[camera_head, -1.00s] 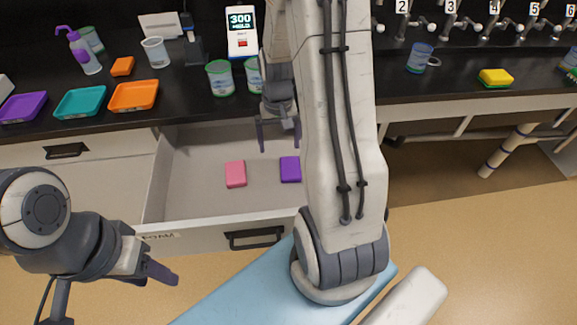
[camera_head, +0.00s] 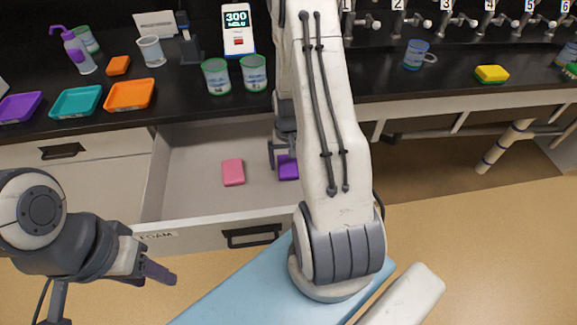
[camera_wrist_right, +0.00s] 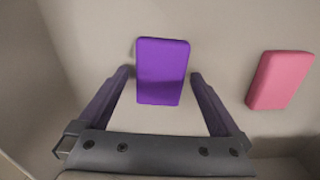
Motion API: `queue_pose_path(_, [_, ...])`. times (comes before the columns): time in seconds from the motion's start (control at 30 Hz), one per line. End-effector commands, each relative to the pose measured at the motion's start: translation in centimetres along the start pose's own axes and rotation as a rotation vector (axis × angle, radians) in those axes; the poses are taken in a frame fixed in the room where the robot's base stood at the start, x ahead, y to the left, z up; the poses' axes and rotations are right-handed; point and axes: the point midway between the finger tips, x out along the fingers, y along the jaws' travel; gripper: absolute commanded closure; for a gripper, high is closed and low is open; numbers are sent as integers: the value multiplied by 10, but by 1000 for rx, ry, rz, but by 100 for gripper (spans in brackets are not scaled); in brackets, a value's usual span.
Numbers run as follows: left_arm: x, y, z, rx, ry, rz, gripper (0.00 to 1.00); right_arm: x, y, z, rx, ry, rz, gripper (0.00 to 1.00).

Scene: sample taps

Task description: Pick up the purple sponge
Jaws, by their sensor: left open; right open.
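The purple sponge (camera_head: 288,170) lies flat in the open drawer, partly covered by my right gripper in the head view. In the right wrist view the purple sponge (camera_wrist_right: 162,70) lies just ahead of and between the open fingertips of my right gripper (camera_wrist_right: 160,74), with nothing held. In the head view my right gripper (camera_head: 281,160) reaches down into the drawer; its arm hides part of the drawer's right side. My left gripper (camera_head: 160,268) is open and empty, in front of the drawer at the lower left.
A pink sponge (camera_head: 233,172) lies beside the purple one, also in the right wrist view (camera_wrist_right: 280,80). The drawer (camera_head: 190,200) has walls around both sponges. The black counter (camera_head: 185,95) behind holds trays, cups and a yellow sponge (camera_head: 492,74).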

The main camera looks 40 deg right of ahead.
Motion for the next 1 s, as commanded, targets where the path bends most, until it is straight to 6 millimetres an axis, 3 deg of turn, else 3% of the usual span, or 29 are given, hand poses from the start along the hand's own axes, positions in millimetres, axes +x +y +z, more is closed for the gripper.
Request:
queue_pose_path(0.23, [0,0,0,0,0,0,50,2,0,0,0,1,0,0])
queue_pose_path(0.27, [0,0,0,0,0,0,50,2,0,0,0,1,0,8])
queue_pose_path(0.43, [0,0,0,0,0,0,50,2,0,0,0,1,0,73])
queue_pose_path(0.47, [0,0,0,0,0,0,50,2,0,0,0,1,0,76])
queue_pose_path(0.77, [0,0,0,0,0,0,50,0,0,-1,0,2,0,76])
queue_pose_path(1.0, [1,0,0,0,0,0,50,-26,0,-2,0,6,-1,76])
